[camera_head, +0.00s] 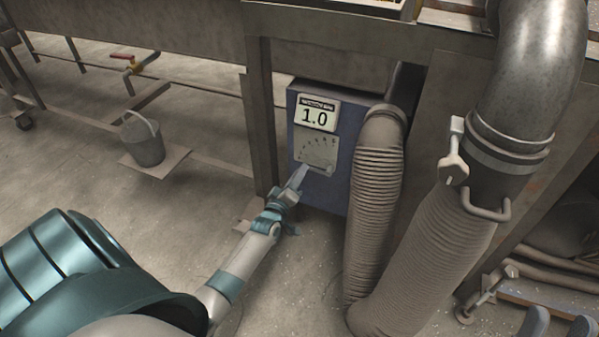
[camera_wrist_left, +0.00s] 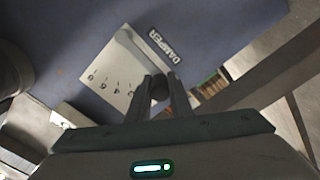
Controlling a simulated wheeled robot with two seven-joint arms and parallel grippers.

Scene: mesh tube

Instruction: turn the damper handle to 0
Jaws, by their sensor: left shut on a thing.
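The damper unit is a blue box (camera_head: 321,189) under the bench. Its display (camera_head: 317,114) reads 1.0. Below it is a pale scale plate (camera_head: 318,150) with an arc of small marks; the plate also shows in the left wrist view (camera_wrist_left: 112,77), next to a DAMPER label (camera_wrist_left: 164,44). My left gripper (camera_head: 299,177) is at the plate's lower edge. My right gripper is not in view.
A ribbed hose (camera_head: 376,190) stands close to the right of the box, with a wider ribbed hose (camera_head: 430,260) beyond it. A bench leg (camera_head: 260,115) is just left of the box. A bucket (camera_head: 143,142) stands on the left. Open floor lies between.

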